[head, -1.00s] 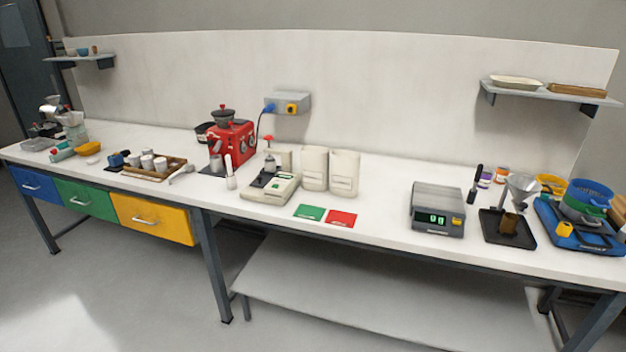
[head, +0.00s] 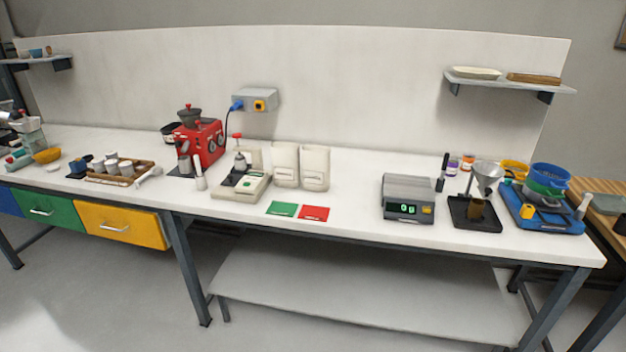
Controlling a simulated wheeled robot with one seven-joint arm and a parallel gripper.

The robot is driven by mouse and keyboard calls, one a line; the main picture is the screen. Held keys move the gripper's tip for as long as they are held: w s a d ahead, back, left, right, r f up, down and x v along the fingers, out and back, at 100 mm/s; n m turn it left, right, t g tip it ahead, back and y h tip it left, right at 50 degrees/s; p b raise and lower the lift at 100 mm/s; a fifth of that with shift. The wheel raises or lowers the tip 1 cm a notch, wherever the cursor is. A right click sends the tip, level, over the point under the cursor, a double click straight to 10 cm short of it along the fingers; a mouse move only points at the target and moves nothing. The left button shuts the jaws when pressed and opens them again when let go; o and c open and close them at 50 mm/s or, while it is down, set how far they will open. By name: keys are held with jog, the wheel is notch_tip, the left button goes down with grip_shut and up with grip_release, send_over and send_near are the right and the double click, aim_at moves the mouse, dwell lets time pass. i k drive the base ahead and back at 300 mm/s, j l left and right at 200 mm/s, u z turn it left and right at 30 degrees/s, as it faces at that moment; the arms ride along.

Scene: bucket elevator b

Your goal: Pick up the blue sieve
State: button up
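The blue sieve (head: 551,174) is at the right end of the white bench in the head view. It sits on top of a stack, above a green sieve (head: 545,187). The stack stands on a blue tray-like base (head: 538,218) with a small yellow part at its front. My gripper is not in view, so its state does not show.
The long bench (head: 350,222) holds a digital scale (head: 408,197), a funnel stand (head: 480,195), a yellow bowl (head: 514,170) and a red machine (head: 200,140). A shelf (head: 509,83) hangs above the right end. A wooden table (head: 606,204) stands right of the bench. Floor in front is clear.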

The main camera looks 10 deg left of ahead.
aim_at(549, 175)
jog(key=i+l+u, duration=0.4)
jog(key=l, duration=0.15)
jog(key=i+l+u, duration=0.2)
jog(key=l+u, duration=0.25)
jog(key=l, duration=0.2)
jog(key=i+l+u, duration=0.15)
jog(key=l+u, duration=0.25)
jog(key=l, duration=0.3)
jog(key=l+u, duration=0.45)
jog(key=l, duration=0.3)
jog(key=k+l+u, duration=0.1)
jog(key=l+u, duration=0.3)
jog(key=l, duration=0.35)
